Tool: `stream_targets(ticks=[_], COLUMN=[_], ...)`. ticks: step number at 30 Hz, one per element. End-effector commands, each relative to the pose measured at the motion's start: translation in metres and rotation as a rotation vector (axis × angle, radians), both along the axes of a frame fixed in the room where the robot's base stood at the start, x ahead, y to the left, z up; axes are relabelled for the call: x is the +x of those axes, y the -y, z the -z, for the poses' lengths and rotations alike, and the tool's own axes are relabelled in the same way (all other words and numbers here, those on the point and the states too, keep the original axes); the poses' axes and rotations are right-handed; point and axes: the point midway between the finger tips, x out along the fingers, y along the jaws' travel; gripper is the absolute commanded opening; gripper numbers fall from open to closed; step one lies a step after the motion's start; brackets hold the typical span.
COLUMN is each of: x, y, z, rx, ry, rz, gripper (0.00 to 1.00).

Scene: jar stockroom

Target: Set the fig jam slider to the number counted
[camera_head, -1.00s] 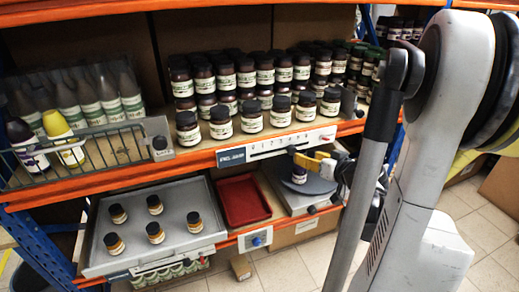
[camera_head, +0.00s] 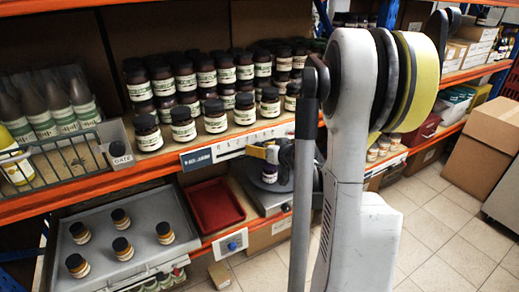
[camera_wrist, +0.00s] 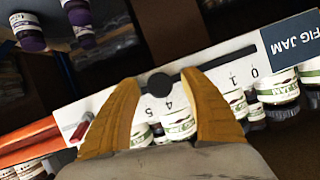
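The white slider plate (camera_head: 229,147) is on the orange shelf edge, with a blue label (camera_head: 196,159) at its left end. In the wrist view the label reads FIG JAM (camera_wrist: 293,38), upside down. The plate's black round knob (camera_wrist: 158,83) sits in the dark slot, about level with the 4. My gripper (camera_wrist: 160,80) is open, one yellow finger on each side of the knob with gaps visible. In the head view my gripper (camera_head: 264,153) is at the plate's right part, partly hidden by my arm. Dark jars with cream labels (camera_head: 215,117) stand in rows above the plate.
A wire-fronted bin (camera_head: 62,160) of bottles is at left. Cardboard boxes (camera_head: 480,150) stand at right beside open floor.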

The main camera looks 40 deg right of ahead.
Motion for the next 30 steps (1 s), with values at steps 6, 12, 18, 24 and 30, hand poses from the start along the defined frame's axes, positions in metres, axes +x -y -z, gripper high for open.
stream_targets(ticks=[6,12,18,24,30], x=[0.0,0.0,-0.008,-0.016,-0.017], y=[0.0,0.001,0.032,0.066,0.071], z=[0.0,0.0,0.001,0.0,0.0], rx=[0.0,0.0,0.001,0.0,-0.001], ry=[0.0,0.0,0.0,-0.001,-0.001], rz=[0.0,0.0,0.006,0.003,0.002], gripper=[0.0,0.0,0.0,0.0,0.0])
